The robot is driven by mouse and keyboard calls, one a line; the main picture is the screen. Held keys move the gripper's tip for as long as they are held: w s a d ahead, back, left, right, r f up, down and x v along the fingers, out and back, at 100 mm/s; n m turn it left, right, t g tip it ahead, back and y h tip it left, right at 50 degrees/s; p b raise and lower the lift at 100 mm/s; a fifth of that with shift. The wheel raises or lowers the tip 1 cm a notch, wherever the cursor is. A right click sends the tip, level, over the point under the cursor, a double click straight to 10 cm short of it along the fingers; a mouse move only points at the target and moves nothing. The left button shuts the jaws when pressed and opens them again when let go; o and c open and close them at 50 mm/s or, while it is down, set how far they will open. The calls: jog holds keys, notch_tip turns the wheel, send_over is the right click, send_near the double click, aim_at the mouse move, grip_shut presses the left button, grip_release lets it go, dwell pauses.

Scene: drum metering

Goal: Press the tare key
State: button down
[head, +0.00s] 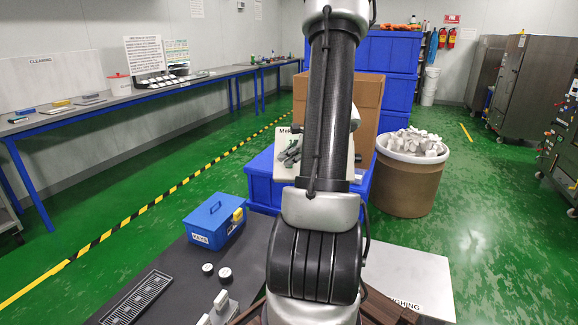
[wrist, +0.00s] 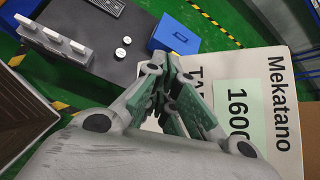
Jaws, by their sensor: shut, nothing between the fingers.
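The scale's indicator panel (wrist: 277,90) is a pale board lettered "Mekatano", with a green display (wrist: 238,110) reading at least "160"; its last characters are partly covered. Beside the display, lettering beginning "TA" (wrist: 195,73) shows, the rest hidden behind my fingers. The tare key itself cannot be made out. My gripper (wrist: 174,78) is shut and empty, its fingertips in front of the panel near that lettering. Whether they touch it I cannot tell. In the head view the panel (head: 283,172) stands behind my arm, with my gripper (head: 290,153) over it.
A blue box (head: 215,221) with a yellow catch sits on the dark bench (head: 175,262), near two small round white-topped items. A steel plate (head: 410,275) lettered "...GHING" lies at right. A brown drum (head: 408,187) holding white pieces and blue crates (head: 388,50) stand behind.

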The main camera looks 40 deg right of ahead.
jog(key=shift+w+d+f, duration=0.15)
jog(key=shift+f, duration=0.1)
dwell(0.6)
dwell(0.3)
jog(key=shift+s+a+r, duration=0.35)
jog(key=shift+a+r, duration=0.05)
jog(key=shift+r, duration=0.15)
jog(key=shift+s+a+r, duration=0.6)
jog(key=shift+a+r, duration=0.05)
jog(key=shift+r, duration=0.25)
jog(key=shift+s+a+r, duration=0.6)
jog(key=shift+a+r, duration=0.05)
jog(key=shift+r, duration=0.25)
